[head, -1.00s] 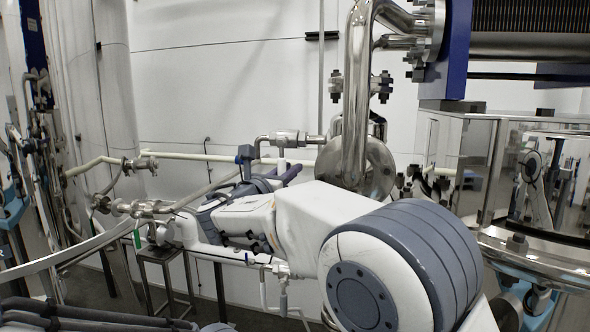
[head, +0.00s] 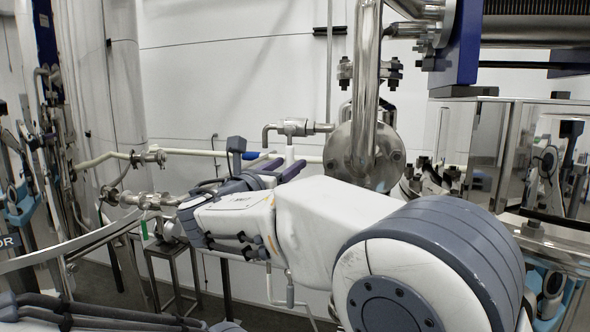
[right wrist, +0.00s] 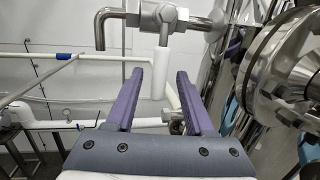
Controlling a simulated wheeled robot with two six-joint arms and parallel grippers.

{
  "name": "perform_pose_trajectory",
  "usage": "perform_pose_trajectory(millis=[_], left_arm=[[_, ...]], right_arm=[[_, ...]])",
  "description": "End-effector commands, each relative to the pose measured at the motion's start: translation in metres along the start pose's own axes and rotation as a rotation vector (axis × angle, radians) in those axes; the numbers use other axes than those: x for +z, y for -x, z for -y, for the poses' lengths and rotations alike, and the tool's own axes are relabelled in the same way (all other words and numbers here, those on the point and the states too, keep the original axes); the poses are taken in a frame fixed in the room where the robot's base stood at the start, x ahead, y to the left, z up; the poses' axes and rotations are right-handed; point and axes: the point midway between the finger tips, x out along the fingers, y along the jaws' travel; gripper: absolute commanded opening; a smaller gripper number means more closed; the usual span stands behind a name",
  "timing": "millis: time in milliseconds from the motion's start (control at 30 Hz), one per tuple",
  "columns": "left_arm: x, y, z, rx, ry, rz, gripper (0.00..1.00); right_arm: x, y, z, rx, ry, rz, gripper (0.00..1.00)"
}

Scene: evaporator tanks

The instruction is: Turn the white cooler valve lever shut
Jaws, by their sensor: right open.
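The white cooler valve lever (head: 290,154) hangs straight down from a steel valve body (head: 293,128) on a pipe at the back wall. In the right wrist view the lever (right wrist: 159,72) shows as a white upright handle under the valve body (right wrist: 172,17). My right gripper (head: 275,165) is open, its purple fingers pointing towards the lever. In the right wrist view the lever appears between the two fingertips of the right gripper (right wrist: 160,76), nearer the left one. Whether it is within their reach in depth, or touched, I cannot tell. My left gripper is out of view.
A large steel flange (head: 365,155) with a vertical pipe (head: 366,65) stands right of the lever; the flange (right wrist: 285,75) is close beside the right finger. A horizontal white pipe (head: 215,153) runs behind. A metal stand (head: 172,275) is at lower left.

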Motion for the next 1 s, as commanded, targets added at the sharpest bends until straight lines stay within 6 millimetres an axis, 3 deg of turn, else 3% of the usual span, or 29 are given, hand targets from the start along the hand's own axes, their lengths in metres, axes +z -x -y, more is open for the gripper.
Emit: perform_pose_trajectory(millis=[100, 300, 767, 867, 1000], left_arm=[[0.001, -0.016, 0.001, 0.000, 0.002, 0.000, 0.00], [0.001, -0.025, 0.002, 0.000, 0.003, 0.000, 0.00], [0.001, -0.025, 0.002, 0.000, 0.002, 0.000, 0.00], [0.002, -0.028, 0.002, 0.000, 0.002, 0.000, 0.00], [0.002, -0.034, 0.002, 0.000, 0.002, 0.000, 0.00]], right_arm=[[-0.004, 0.026, -0.001, 0.004, -0.003, 0.000, 0.53], [-0.002, 0.050, 0.000, 0.000, -0.002, -0.001, 0.53], [-0.005, 0.054, 0.004, -0.003, -0.011, -0.020, 0.53], [-0.031, 0.053, 0.018, -0.017, -0.068, -0.117, 0.53], [-0.105, 0.065, 0.063, -0.101, -0.261, -0.392, 0.53]])
